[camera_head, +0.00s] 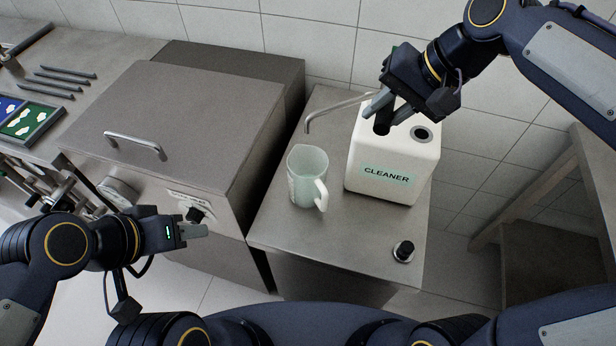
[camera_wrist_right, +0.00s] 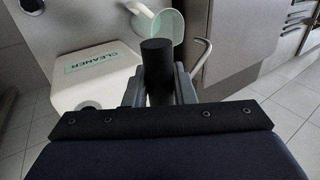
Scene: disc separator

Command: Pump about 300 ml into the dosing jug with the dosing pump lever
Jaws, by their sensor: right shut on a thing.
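The dosing jug (camera_head: 306,176), pale and translucent with a handle at its right, stands on the steel side table. Its fill level I cannot tell. It also shows in the right wrist view (camera_wrist_right: 163,24). The white cleaner container (camera_head: 392,160) stands right behind it, with a thin metal spout (camera_head: 335,112) reaching left over the table toward the jug. My right gripper (camera_head: 377,112) is above the container, shut on the black pump lever (camera_wrist_right: 157,72), a dark cylinder between its fingers. My left gripper (camera_head: 205,231) is at the front of the steel machine, away from the jug; its fingers look close together.
The steel side table (camera_head: 330,240) has a black knob (camera_head: 403,251) near its front right corner. The large steel machine (camera_head: 190,110) with a handle stands left of it. A tray (camera_head: 30,122) and several grey bars lie at the far left.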

